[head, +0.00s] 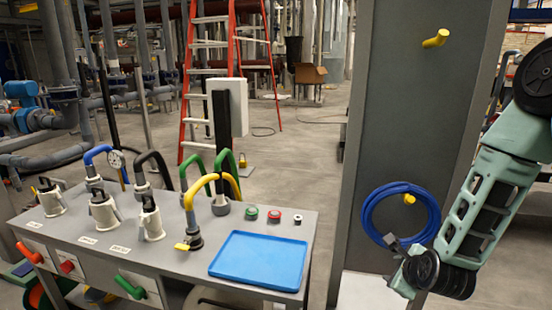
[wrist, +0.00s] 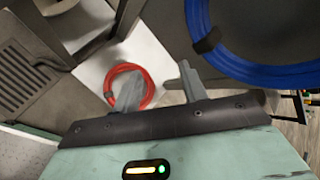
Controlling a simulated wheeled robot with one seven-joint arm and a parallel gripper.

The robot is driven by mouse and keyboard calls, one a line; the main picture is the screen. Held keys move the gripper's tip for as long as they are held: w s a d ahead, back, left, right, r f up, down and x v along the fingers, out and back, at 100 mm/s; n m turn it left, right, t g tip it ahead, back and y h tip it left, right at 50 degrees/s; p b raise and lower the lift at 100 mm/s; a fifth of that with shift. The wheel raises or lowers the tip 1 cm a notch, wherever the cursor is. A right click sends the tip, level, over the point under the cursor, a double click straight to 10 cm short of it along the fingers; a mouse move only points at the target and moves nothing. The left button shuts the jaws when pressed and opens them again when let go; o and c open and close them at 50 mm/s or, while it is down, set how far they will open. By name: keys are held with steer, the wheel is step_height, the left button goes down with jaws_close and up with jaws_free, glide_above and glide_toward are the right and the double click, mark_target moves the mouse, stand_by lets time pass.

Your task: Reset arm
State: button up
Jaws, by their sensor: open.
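My gripper (wrist: 158,84) is open in the wrist view, its two grey fingers apart with nothing between them. In the head view my arm comes in from the right, and its end (head: 412,270) hangs low in front of the grey column (head: 385,130). It is just below a coiled blue hose (head: 368,215) hanging on the column. The blue hose also shows at the top right of the wrist view (wrist: 265,72), beside the right finger. I cannot tell whether they touch.
A red coil (wrist: 148,87) lies on a white surface beyond the fingers. A grey bench (head: 110,245) at left carries hose fittings and a blue tray (head: 260,259). A yellow peg (head: 435,39) sticks out high on the column. Open floor lies behind the bench.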

steer(key=s+a+r+n+g+y+p, duration=0.1)
steer(key=s+a+r+n+g+y, duration=0.1)
steer(key=s+a+r+n, duration=0.5)
steer(key=s+a+r+n+g+y+p, duration=0.1)
steer(key=s+a+r+n+g, duration=0.25)
steer(key=a+n, duration=0.6)
steer(key=s+r+n+g, duration=0.1)
steer(key=s+r+n, duration=0.2)
steer(key=s+n, duration=0.2)
steer(key=s+r+n+g+h, duration=0.1)
steer(key=s+r+n, duration=0.2)
steer(key=s+n, duration=0.3)
steer(key=s+a+r+n+g+h+p, duration=0.1)
steer(key=s+r+n+g, duration=0.1)
steer(key=s+n, duration=0.4)
steer(key=shift+s+r, duration=0.65)
steer(key=shift+s, duration=0.25)
